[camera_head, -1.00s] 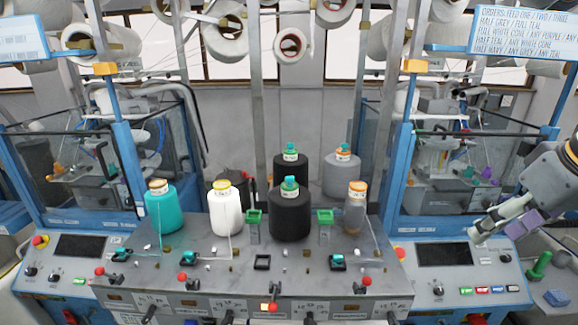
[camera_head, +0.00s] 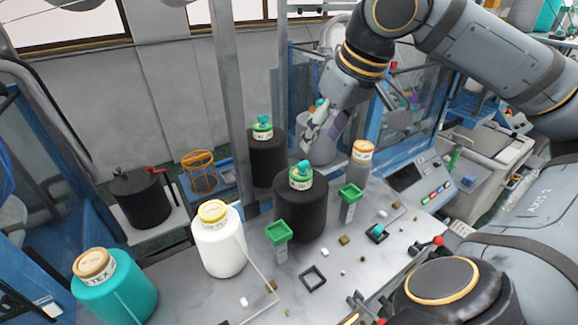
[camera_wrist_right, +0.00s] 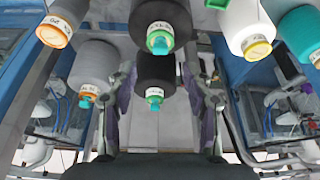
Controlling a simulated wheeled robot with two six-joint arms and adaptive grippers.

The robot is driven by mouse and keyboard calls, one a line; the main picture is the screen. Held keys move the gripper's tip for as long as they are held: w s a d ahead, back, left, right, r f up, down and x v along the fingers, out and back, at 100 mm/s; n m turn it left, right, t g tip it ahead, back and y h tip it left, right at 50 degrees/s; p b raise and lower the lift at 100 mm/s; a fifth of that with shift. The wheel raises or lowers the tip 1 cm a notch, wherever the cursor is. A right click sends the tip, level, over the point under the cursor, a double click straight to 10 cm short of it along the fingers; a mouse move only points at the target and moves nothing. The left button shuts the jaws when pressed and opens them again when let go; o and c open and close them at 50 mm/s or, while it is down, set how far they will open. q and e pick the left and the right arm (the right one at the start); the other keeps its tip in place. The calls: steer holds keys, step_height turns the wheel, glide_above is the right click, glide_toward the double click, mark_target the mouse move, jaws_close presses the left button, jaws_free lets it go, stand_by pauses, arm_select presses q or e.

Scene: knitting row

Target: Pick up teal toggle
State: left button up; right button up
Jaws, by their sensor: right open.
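Teal knob-like pieces stand on the green-rimmed tops of the front black cone (camera_head: 300,212) and the back black cone (camera_head: 267,160). The front teal piece (camera_head: 302,168) and back teal piece (camera_head: 264,121) both show. Another teal piece (camera_head: 320,103) shows on the grey cone, partly behind my right gripper (camera_head: 325,128). A small teal piece (camera_head: 377,231) sits in a dark holder on the table. I cannot tell which is the toggle. My right gripper is open and empty; in the right wrist view its fingers (camera_wrist_right: 165,95) stand either side of the back black cone (camera_wrist_right: 157,75). My left gripper is out of view.
A white cone (camera_head: 218,245), a teal cone (camera_head: 118,298) and an orange-topped grey cone (camera_head: 358,170) stand on the grey table (camera_head: 180,285). Green-topped posts (camera_head: 278,240) flank the front black cone. Metal uprights (camera_head: 232,90) rise behind. Machine panels lie to the right.

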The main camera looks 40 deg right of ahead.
mark_target(305, 163)
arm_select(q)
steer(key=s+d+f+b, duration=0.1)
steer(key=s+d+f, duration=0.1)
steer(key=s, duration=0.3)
arm_select(e)
steer(key=w+f, duration=0.2)
steer(key=f, duration=0.1)
steer(key=w+f, duration=0.1)
steer(key=shift+w+a+f, duration=0.15)
steer(key=shift+a+f, duration=0.05)
steer(key=shift+a, duration=0.15)
steer(key=shift+w+d+f+b, duration=0.1)
steer(key=shift+w+f+b, duration=0.1)
steer(key=shift+f+b, duration=0.8)
steer(key=shift+w+d+f, duration=0.15)
steer(key=shift+d+f, duration=0.1)
steer(key=shift+f, duration=0.35)
steer(key=shift+w+d+f, duration=0.15)
steer(key=shift+d+f, duration=0.1)
steer(key=shift+f, duration=0.3)
steer(key=shift+w+a, duration=0.15)
steer(key=shift+a+r, duration=0.1)
steer(key=shift+a, duration=0.05)
steer(key=c, duration=0.8)
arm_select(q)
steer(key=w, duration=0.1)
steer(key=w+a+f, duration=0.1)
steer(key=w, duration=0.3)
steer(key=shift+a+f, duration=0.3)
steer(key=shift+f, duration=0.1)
